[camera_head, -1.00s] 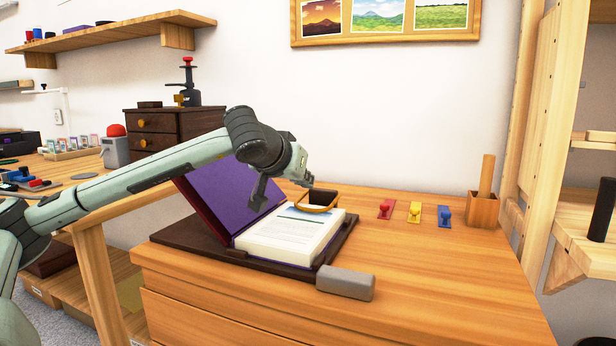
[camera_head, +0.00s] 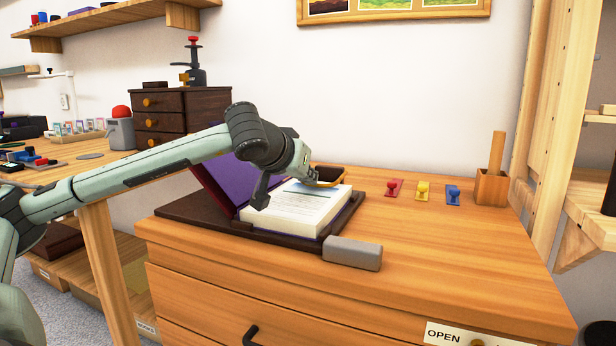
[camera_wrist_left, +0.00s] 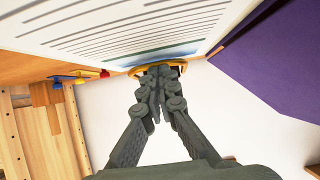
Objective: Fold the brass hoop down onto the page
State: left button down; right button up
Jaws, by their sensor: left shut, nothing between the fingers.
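The brass hoop (camera_head: 341,181) is at the far right edge of the open page (camera_head: 305,207). It looks tilted up from the page, and part of it is hidden behind my left gripper (camera_head: 312,181). The page is the top of a thick book block, with a purple cover (camera_head: 235,178) standing up at its left. In the left wrist view the hoop (camera_wrist_left: 172,64) shows just beyond my shut, empty fingertips (camera_wrist_left: 155,77). The fingertips look very close to the hoop; I cannot tell whether they touch it. My right gripper is not in view.
The book lies on a dark board (camera_head: 190,209) on a wooden cabinet. A grey block (camera_head: 352,254) lies at the board's front right corner. Red, yellow and blue small pieces (camera_head: 422,191) and a wooden holder (camera_head: 491,188) stand to the right.

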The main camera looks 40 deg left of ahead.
pick_arm(q)
jog(key=v, duration=1.2)
dwell(0.6)
